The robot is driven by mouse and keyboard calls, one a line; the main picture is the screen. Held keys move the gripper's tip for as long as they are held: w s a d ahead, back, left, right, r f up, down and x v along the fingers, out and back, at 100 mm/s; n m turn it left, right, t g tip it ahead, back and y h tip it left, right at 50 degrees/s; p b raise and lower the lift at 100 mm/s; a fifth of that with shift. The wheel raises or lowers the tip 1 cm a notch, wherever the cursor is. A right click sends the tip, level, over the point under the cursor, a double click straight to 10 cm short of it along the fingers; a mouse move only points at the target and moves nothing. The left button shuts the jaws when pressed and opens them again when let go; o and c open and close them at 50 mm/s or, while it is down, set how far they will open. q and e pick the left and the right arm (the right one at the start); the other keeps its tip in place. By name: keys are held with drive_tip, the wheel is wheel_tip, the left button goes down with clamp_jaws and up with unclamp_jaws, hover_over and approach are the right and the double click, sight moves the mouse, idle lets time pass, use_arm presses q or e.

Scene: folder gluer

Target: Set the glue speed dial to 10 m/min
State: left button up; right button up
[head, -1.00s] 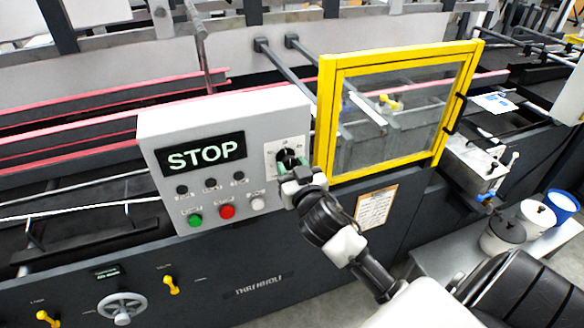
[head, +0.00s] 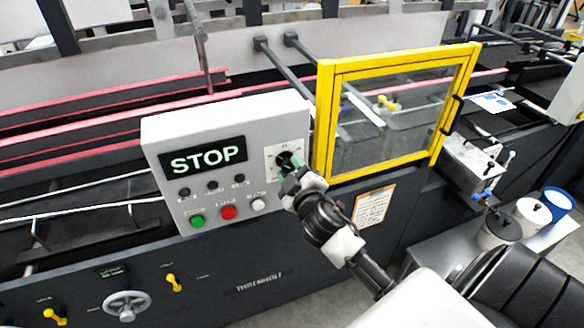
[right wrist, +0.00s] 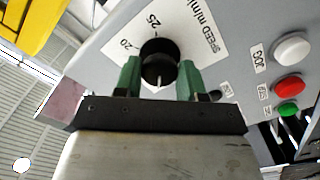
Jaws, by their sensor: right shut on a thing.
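The glue speed dial is a black round knob (head: 284,160) on a white scale plate at the right side of the grey control panel (head: 290,112). The right wrist view shows the dial (right wrist: 160,60) close up, with "20", "25" and "SPEED m/min" printed around it. A white pointer mark on the dial faces the gripper's palm; the number it points at is hidden. My right gripper (head: 298,174) is shut on the dial, its green fingers on either side of it in the right wrist view (right wrist: 160,78). My left gripper is not in view.
The panel display (head: 203,160) reads STOP. Green (head: 197,221), red (head: 228,213) and white (head: 258,204) buttons sit below it. A yellow-framed clear guard (head: 325,130) stands close to the right of the dial. Pots (head: 530,212) stand at the far right.

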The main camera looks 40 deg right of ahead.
drive_tip(key=shift+n, duration=1.2)
drive_tip(key=shift+p, duration=0.3)
drive_tip(key=o, duration=0.9)
